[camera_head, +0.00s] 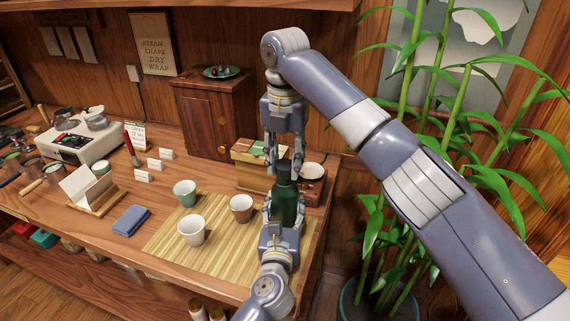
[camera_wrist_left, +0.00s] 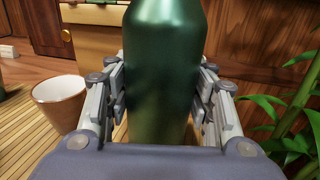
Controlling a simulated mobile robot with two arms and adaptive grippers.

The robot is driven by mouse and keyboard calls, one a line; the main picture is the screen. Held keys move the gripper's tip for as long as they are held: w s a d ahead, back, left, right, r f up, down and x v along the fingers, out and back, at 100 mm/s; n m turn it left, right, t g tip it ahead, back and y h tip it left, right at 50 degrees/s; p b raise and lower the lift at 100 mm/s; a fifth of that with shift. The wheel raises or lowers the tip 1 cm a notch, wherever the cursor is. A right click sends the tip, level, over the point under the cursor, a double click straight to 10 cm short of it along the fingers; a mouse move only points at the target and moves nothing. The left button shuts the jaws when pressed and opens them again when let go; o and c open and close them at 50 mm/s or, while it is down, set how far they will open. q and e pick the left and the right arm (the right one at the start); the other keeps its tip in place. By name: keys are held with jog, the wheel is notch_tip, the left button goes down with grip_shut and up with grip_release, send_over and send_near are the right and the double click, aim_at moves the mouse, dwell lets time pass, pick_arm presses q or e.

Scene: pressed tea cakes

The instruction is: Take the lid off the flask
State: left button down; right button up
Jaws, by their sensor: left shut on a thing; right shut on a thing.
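The dark green flask (camera_head: 286,200) stands upright at the right part of the bamboo mat. My left gripper (camera_head: 284,214) is shut on the flask's body from the near side. In the left wrist view the flask (camera_wrist_left: 165,75) fills the space between the left fingers (camera_wrist_left: 164,95). My right gripper (camera_head: 284,158) comes down from above and is shut on the flask's lid (camera_head: 284,166) at the top. The lid is mostly hidden by the fingers, and I cannot tell whether it is still seated on the neck.
A box (camera_head: 252,178) and a wooden cabinet (camera_head: 208,120) are behind. A plant (camera_head: 400,200) is on the right.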

aim_at(285, 164)
jog(key=shift+r, duration=0.2)
jog(key=shift+r, duration=2)
pick_arm(q)
jog(key=c, duration=0.6)
grip_release()
jog(key=shift+c, duration=0.2)
